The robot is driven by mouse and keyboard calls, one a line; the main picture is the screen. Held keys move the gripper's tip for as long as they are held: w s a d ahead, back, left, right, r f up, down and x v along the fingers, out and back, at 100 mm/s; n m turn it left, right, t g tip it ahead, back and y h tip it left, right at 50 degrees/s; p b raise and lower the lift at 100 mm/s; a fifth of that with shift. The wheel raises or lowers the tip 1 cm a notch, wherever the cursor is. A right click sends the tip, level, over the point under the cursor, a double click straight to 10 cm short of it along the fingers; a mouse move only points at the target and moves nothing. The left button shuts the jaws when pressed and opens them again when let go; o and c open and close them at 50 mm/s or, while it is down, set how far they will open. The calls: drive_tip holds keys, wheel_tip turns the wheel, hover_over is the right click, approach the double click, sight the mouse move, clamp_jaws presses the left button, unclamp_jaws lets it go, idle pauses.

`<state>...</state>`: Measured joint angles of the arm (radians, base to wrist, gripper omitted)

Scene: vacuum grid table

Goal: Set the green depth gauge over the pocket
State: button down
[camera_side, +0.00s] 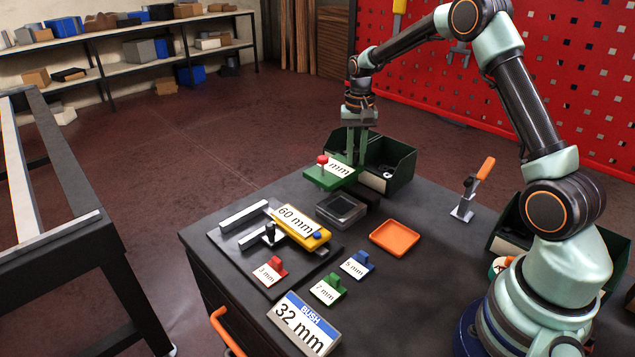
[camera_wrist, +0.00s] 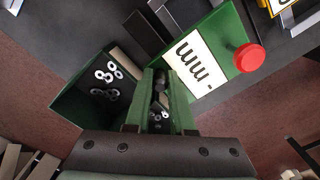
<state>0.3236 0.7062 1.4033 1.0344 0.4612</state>
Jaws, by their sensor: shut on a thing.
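The green depth gauge (camera_side: 322,181) is a flat green piece with a white "mm" label and a red knob. My gripper (camera_side: 357,158) is shut on it at one end and holds it above the back of the table. In the wrist view the gauge (camera_wrist: 240,30) reaches up and right from my gripper (camera_wrist: 163,75), whose fingers hide its held end. A grey block with a dark square recess (camera_side: 342,208), which looks like the pocket, sits on the table just below and in front of the gauge. The gauge is apart from it.
A yellow "60 mm" gauge (camera_side: 300,227) lies on a fixture at left. Small red (camera_side: 270,271), green (camera_side: 328,289) and blue (camera_side: 357,264) labelled pieces stand in front. An orange tray (camera_side: 395,238) is right. Green bins (camera_side: 391,158) stand close behind my gripper. A "32 mm" sign (camera_side: 303,323) lies in front.

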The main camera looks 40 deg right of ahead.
drive_tip(key=shift+s+d+r, duration=0.1)
drive_tip(key=shift+s, duration=3.15)
drive_tip(key=c, duration=0.8)
unclamp_jaws()
drive_tip(key=shift+o, duration=0.2)
wheel_tip(320, 180, up, 12)
drive_tip(key=s+a+r+n+t, duration=0.3)
drive_tip(key=s+a+n, duration=0.6)
drive_tip(key=a, duration=0.7)
drive_tip(key=s+t, duration=0.2)
drive_tip(key=s, duration=0.1)
drive_tip(key=shift+t, duration=0.3)
